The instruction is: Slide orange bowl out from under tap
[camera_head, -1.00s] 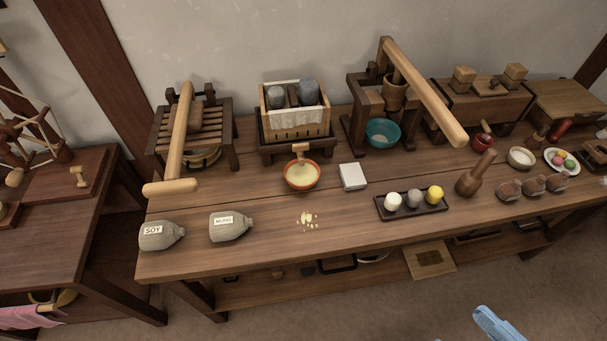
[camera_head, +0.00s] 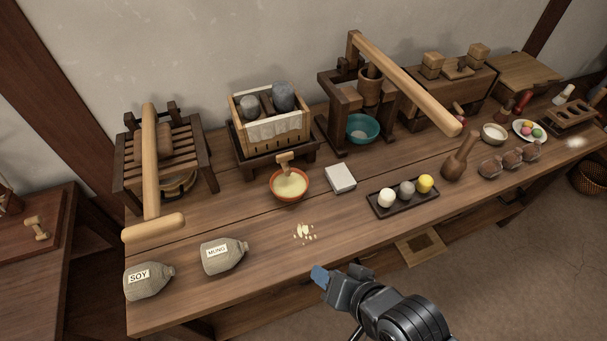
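The orange bowl (camera_head: 275,194) stands on the long wooden table, filled with a pale yellow content. A small wooden tap (camera_head: 286,158) sticks out from the box press behind and overlaps the bowl's back rim in the picture. My gripper (camera_head: 320,277) reaches in from the bottom, at the table's front edge, in front of and slightly right of the bowl and well apart from it. Only a blue fingertip part shows clearly, so its opening cannot be told. I see nothing held in it.
Yellow crumbs (camera_head: 304,233) lie between my gripper and the bowl. A white block (camera_head: 341,179) stands right of the bowl, with a dark tray (camera_head: 404,207) of three balls beyond. SOY (camera_head: 149,281) and MUNG (camera_head: 222,256) sacks lie at front left. A lever handle (camera_head: 154,227) overhangs the left.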

